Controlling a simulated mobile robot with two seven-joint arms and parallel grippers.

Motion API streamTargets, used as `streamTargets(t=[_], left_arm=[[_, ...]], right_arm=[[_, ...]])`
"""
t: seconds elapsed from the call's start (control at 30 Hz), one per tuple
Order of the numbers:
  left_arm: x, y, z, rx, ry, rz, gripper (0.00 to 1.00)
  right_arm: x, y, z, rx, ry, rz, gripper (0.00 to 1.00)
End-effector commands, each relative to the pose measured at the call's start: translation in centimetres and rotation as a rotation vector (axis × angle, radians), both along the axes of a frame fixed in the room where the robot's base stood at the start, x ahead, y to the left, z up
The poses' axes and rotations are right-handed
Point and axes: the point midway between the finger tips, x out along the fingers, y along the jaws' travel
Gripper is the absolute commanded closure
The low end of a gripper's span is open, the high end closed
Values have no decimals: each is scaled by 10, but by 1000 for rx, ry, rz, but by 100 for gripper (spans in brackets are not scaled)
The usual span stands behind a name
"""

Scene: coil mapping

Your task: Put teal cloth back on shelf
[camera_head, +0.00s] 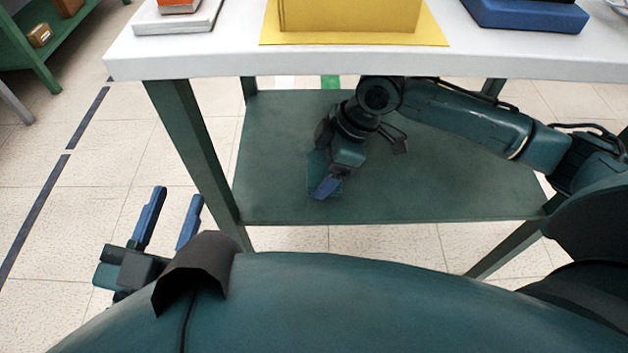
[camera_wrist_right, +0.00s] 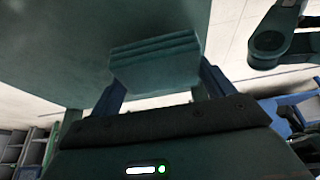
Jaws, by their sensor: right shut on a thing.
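The teal cloth (camera_wrist_right: 155,62), a folded stack with layered edges, sits between the blue fingers of my right gripper (camera_wrist_right: 160,85) in the right wrist view. In the head view my right gripper (camera_head: 326,187) points down over the dark green lower shelf (camera_head: 450,190), under the white tabletop. A small teal patch of the cloth (camera_head: 312,176) shows beside its fingers. I cannot tell whether the cloth touches the shelf. My left gripper (camera_head: 168,220) is open and empty, left of the table, with its two blue fingers apart.
The white tabletop (camera_head: 200,58) overhangs the lower shelf and my right arm. A yellow bin (camera_head: 345,15), a blue block (camera_head: 525,14) and a white tray (camera_head: 178,22) stand on it. A green table leg (camera_head: 190,140) stands near my left gripper. A green rack (camera_head: 60,45) is at far left.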

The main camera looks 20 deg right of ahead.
Motion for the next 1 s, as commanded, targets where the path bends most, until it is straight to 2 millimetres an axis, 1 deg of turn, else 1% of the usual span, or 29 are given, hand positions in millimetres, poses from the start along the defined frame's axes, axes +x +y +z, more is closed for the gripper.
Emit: streamTargets(t=[0.03, 0.1, 0.23, 0.4, 0.47, 0.5, 0.6, 0.83, 0.87, 1.0], left_arm=[[0, 0, -3, -7, 0, -4, 64], [0, -1, -2, -14, 0, -6, 64], [0, -1, -3, -23, 0, -7, 64], [-2, -3, -11, -53, 5, -22, 64], [3, -4, 7, -45, -81, -38, 64], [4, -3, 12, -45, -102, -39, 64], [4, -3, 15, -43, -106, -37, 64], [4, -2, 13, -45, -93, -34, 64], [4, -3, 12, -45, -89, -33, 64], [4, -2, 11, -44, -90, -33, 64]], right_arm=[[3, 8, -2, 1, -3, 2, 37], [5, 14, -1, 1, -1, 0, 37], [5, 18, -5, -2, 1, -1, 37], [5, 18, -30, -2, 1, -2, 37], [5, 17, -37, -3, 1, -1, 37], [5, 17, -38, -2, 1, -1, 37], [5, 17, -36, -2, 0, -1, 37], [5, 17, -37, -2, 1, -2, 37], [5, 17, -38, -1, 1, -1, 17], [5, 17, -38, -1, 1, -1, 6]])
